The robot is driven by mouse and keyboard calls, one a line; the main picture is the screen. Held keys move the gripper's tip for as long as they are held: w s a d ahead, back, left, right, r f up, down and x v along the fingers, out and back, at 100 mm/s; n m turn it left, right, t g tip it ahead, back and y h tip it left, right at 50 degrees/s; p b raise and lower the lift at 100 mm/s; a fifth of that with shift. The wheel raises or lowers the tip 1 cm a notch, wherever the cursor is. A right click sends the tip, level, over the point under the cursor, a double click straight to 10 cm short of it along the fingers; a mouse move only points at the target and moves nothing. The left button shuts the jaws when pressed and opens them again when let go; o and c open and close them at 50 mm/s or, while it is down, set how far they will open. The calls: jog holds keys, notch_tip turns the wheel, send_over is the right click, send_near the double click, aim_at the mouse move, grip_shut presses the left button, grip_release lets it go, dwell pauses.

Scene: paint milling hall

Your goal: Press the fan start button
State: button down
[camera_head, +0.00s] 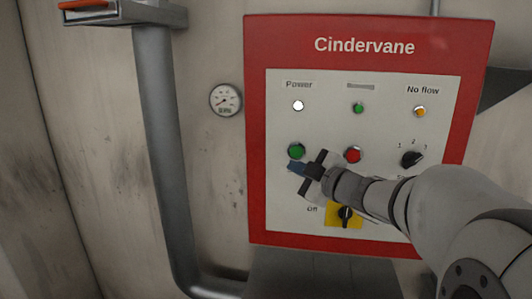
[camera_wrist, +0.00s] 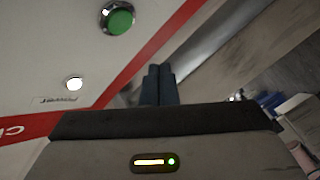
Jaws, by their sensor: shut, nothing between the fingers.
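A wall panel (camera_head: 257,140) with a red frame, lettered "Cindervane", carries a round green push button (camera_head: 296,151) and a round red push button (camera_head: 353,155). No readable label shows by the green button. It also shows at the top of the wrist view (camera_wrist: 118,18). My gripper (camera_head: 294,168) is in front of the panel, its dark blue fingertips just below the green button in the head view. In the wrist view the shut fingertips (camera_wrist: 158,72) are empty, pointing to the right of the green button and apart from it.
A white Power lamp (camera_head: 298,105), a green lamp (camera_head: 358,108) and an amber No flow lamp (camera_head: 420,111) sit above the buttons. A black selector (camera_head: 412,159) and a yellow-backed rotary switch (camera_head: 345,214) are nearby. A gauge (camera_head: 226,99) and grey pipe (camera_head: 165,150) are left.

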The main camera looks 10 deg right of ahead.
aim_at(291, 153)
jog(key=shift+w+d+p, duration=0.1)
jog(key=shift+w+d, duration=0.2)
jog(key=shift+w, duration=0.65)
jog(key=shift+w+d+p, duration=0.1)
jog(key=shift+w+d, duration=0.15)
jog(key=shift+w, duration=0.65)
jog(key=shift+w+d+p, duration=0.1)
jog(key=shift+w+d, duration=0.2)
jog(key=shift+w, duration=0.65)
jog(key=shift+w+d, duration=0.1)
jog(key=shift+w, duration=0.15)
jog(key=shift+w+d, duration=0.2)
jog(key=shift+w, duration=0.25)
dwell(0.4)
jog(key=shift+s, duration=0.2)
jog(key=shift+s+a, duration=0.3)
jog(key=shift+s, duration=0.35)
jog(key=s, duration=0.1)
jog(key=s+a, duration=0.1)
jog(key=s, duration=0.2)
jog(key=shift+s+a, duration=0.25)
jog(key=shift+s, duration=0.15)
